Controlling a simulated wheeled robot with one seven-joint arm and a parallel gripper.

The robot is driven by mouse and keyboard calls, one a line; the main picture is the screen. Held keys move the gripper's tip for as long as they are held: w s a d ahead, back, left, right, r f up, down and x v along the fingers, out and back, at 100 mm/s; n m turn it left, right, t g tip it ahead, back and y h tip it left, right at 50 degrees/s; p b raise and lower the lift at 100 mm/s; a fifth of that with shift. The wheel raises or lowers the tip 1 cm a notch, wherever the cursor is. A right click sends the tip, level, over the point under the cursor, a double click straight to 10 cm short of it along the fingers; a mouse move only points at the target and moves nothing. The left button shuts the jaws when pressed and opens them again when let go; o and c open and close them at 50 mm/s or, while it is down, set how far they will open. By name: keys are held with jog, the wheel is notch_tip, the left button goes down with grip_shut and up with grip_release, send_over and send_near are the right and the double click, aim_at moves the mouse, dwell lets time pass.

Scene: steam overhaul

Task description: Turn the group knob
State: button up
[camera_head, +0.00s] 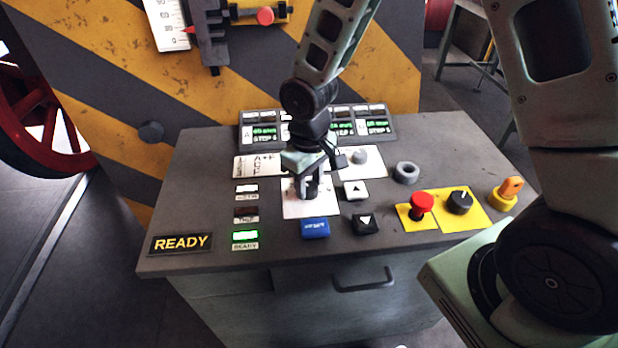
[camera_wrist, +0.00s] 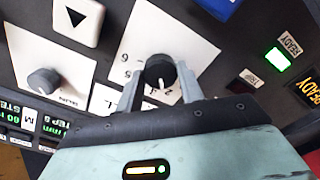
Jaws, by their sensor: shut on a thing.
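The group knob (camera_wrist: 159,70) is a round black dial with a white pointer line, on a white plate (camera_wrist: 130,45) printed with numbers. It shows in the wrist view between the two fingers of my gripper (camera_wrist: 161,77). The fingers are shut on the knob, one on each side. The pointer line faces toward the gripper's palm. In the head view my gripper (camera_head: 309,186) reaches down onto the white plate (camera_head: 318,209) in the middle of the console, and the fingers largely hide the knob.
The console (camera_head: 205,180) also bears a blue button (camera_head: 315,228), arrow buttons (camera_head: 355,190), a small grey knob (camera_head: 361,156), a red button (camera_head: 421,203), a black selector (camera_head: 460,201) and an orange key switch (camera_head: 509,191). A green READY lamp (camera_head: 245,236) is lit.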

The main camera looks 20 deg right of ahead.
aim_at(309, 186)
jog(key=shift+n, duration=0.5)
jog(key=o, duration=1)
jog(key=shift+r, duration=0.1)
notch_tip(309, 186, up, 17)
jog(key=shift+r, duration=0.15)
